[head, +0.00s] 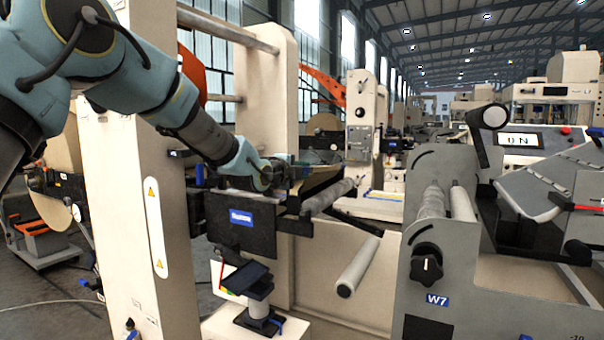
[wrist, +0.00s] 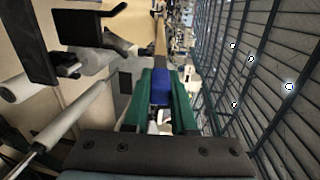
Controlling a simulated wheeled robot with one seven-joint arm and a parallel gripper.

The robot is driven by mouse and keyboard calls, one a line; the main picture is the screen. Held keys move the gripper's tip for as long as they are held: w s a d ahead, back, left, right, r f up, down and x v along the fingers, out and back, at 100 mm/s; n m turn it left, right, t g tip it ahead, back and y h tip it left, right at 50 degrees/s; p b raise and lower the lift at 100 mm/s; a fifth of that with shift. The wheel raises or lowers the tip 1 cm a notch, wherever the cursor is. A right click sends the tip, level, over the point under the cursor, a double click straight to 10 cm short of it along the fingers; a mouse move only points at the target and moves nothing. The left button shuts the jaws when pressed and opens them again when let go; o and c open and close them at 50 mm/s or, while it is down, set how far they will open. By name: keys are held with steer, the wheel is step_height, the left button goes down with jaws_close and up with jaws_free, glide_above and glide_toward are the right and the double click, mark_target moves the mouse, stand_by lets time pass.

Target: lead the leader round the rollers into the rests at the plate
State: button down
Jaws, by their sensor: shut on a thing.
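My gripper (head: 285,172) is at the end of my arm, above the black block with a blue label (head: 241,218). In the wrist view its green fingers (wrist: 159,82) are closed on a blue piece, apparently the leader's end (wrist: 161,92). A tan strip (wrist: 160,40) runs on beyond it. In the head view a tan kraft surface (head: 322,184) shows just right of the gripper. A grey roller (head: 332,194) lies beside it, and a pale roller (head: 358,267) sticks out lower down. I cannot pick out the rests or the plate for certain.
A cream upright (head: 130,220) stands left of the gripper. A grey side panel marked W7 (head: 425,275) with a black knob (head: 426,266) stands at right, with two more rollers (head: 433,205) behind it. A small black stand (head: 258,300) is below the block.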

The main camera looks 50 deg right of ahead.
steer(key=shift+s+f+m+g+h+b, duration=0.15)
steer(key=shift+f+m+g+h+b, duration=0.55)
steer(key=shift+b, duration=1.85)
steer(key=shift+f+n+t, duration=0.25)
steer(key=shift+n+t, duration=0.05)
steer(key=s+d+f+b, duration=0.1)
steer(key=s+b, duration=0.4)
steer(key=b, duration=0.1)
steer(key=shift+s+d+f+b, duration=0.15)
steer(key=shift+s+d+b, duration=0.15)
steer(key=shift+s, duration=0.1)
steer(key=shift+w+a+f, duration=0.1)
steer(key=shift+w+a, duration=0.05)
steer(key=shift+w, duration=0.15)
steer(key=shift+f, duration=0.1)
